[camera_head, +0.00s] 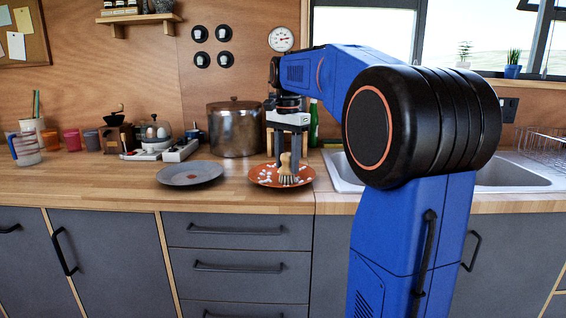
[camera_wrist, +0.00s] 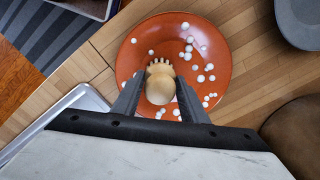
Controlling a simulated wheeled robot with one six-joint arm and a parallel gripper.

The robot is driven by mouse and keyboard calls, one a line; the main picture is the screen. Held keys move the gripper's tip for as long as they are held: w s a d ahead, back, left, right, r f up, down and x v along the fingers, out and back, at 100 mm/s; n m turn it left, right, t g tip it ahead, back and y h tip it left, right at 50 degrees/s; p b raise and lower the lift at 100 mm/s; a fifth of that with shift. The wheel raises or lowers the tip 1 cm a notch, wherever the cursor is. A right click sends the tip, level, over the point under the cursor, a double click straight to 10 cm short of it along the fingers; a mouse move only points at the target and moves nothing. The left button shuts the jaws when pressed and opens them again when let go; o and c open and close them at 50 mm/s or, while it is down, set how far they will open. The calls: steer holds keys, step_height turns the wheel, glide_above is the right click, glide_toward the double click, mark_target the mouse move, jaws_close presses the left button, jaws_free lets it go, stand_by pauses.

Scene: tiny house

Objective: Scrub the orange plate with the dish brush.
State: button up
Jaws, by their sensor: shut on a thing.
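The orange plate (camera_head: 262,180) lies on the wooden counter, left of the sink. White blobs are scattered over it, mostly on the right half in the wrist view (camera_wrist: 135,60). The dish brush (camera_head: 286,170) has a wooden handle and pale bristles. My gripper (camera_head: 287,158) points down over the plate and is shut on the brush. In the wrist view the brush (camera_wrist: 160,82) shows between the two fingers, its bristles toward the plate's middle. The bristles appear at the plate's surface, but I cannot tell whether they touch it.
A grey plate (camera_head: 190,173) lies just left of the orange one. A large metal pot (camera_head: 236,130) stands behind. The sink (camera_head: 345,178) is to the right. Jars, a grinder and an egg holder (camera_head: 157,140) stand at the back left. The front left counter is clear.

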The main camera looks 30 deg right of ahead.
steer(key=shift+w+d, duration=0.1)
steer(key=shift+w, duration=0.05)
stand_by(0.3)
steer(key=shift+w+a+r, duration=0.15)
steer(key=shift+w+r, duration=0.1)
steer(key=shift+w, duration=0.3)
steer(key=shift+w+a+r, duration=0.1)
steer(key=shift+w+r, duration=0.15)
steer(key=shift+w, duration=0.3)
step_height(320, 180, up, 7)
steer(key=shift+r, duration=0.15)
stand_by(0.7)
